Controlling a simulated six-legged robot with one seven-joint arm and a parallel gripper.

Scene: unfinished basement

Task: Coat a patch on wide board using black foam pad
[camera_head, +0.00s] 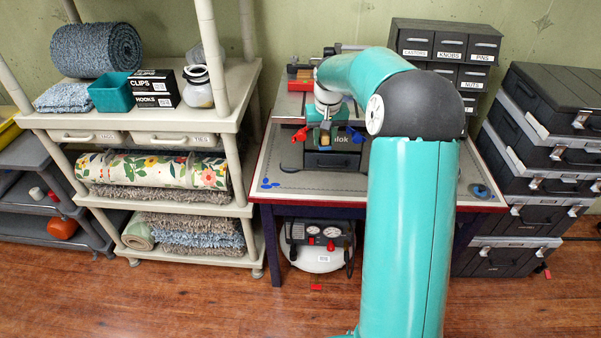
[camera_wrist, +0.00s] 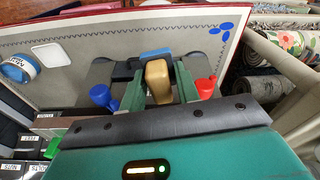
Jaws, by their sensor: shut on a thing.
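My gripper (camera_head: 325,134) is shut on a tan block-like piece (camera_wrist: 158,80), gripped between its two green fingers in the wrist view. A blue part (camera_wrist: 155,54) shows just beyond the tan piece. I cannot make out a black foam face on the held piece; it may be hidden. A red knob-like part (camera_head: 300,134) and a blue one (camera_head: 357,136) flank the gripper. I cannot single out the wide board with certainty.
A blue tape roll (camera_wrist: 17,69) lies on the grey tabletop. Small drawers (camera_head: 435,44) stand behind the table. Stacked dark cases (camera_head: 540,155) stand at right, and a shelf with rugs (camera_head: 100,50) at left. A compressor (camera_head: 318,258) sits under the table. The front tabletop strip is mostly clear.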

